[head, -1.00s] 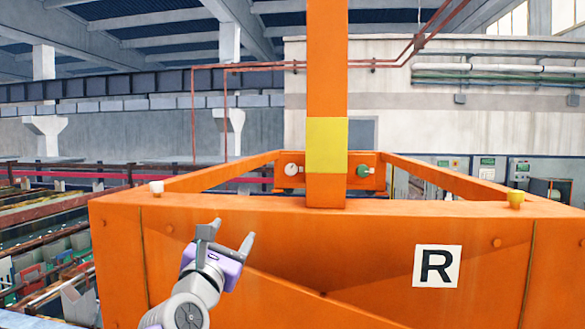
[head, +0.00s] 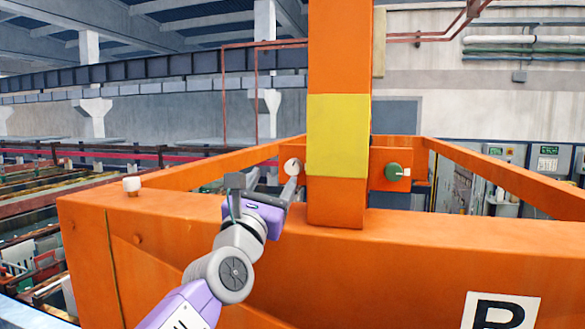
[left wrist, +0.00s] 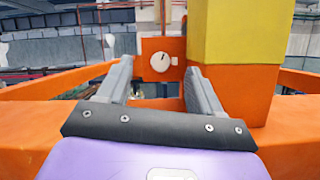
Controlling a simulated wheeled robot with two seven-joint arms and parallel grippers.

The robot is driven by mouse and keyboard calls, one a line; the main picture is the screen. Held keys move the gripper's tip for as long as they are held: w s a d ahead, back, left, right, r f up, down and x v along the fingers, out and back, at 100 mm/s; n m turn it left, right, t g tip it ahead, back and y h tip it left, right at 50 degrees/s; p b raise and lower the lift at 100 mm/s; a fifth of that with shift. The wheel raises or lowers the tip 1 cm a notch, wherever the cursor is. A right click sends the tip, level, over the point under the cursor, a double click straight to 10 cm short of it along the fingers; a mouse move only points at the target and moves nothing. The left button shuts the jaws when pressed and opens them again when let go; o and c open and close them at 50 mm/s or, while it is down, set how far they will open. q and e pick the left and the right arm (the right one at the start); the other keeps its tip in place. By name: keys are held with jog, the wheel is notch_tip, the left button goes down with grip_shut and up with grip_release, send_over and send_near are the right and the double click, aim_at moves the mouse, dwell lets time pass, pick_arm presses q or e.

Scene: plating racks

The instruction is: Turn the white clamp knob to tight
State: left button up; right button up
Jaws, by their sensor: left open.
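The white knob (head: 293,167) is a round dial on the orange cross panel behind the post, left of the post. In the left wrist view the white knob (left wrist: 160,62) shows a small dark pointer mark near its upper edge and appears between my fingertips, farther off. My left gripper (head: 263,187) is open and empty above the front orange beam, apart from the knob and on its near side. In the head view its right finger reaches up just below the knob and may cover its lower edge. My right gripper is not in view.
The orange post (head: 336,205) with a yellow band (head: 338,135) stands close to the right of my left gripper. A green knob (head: 393,172) sits right of the post. A small white cap (head: 132,186) stands on the frame's left corner. Slanting orange rails flank the open middle.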

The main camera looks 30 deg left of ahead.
aim_at(292, 168)
pick_arm(q)
jog(key=w+p, duration=0.2)
jog(key=w, duration=0.1)
jog(key=w+a+p, duration=0.1)
jog(key=w+p, duration=0.1)
jog(key=w, duration=0.1)
jog(key=w+a+p, duration=0.1)
jog(key=w, duration=0.2)
jog(key=shift+w+p, duration=0.35)
jog(key=shift+p, duration=0.05)
jog(key=shift+w+a+r+p, duration=0.1)
jog(key=shift+w+a+p, duration=0.05)
jog(key=shift+w+p, duration=0.55)
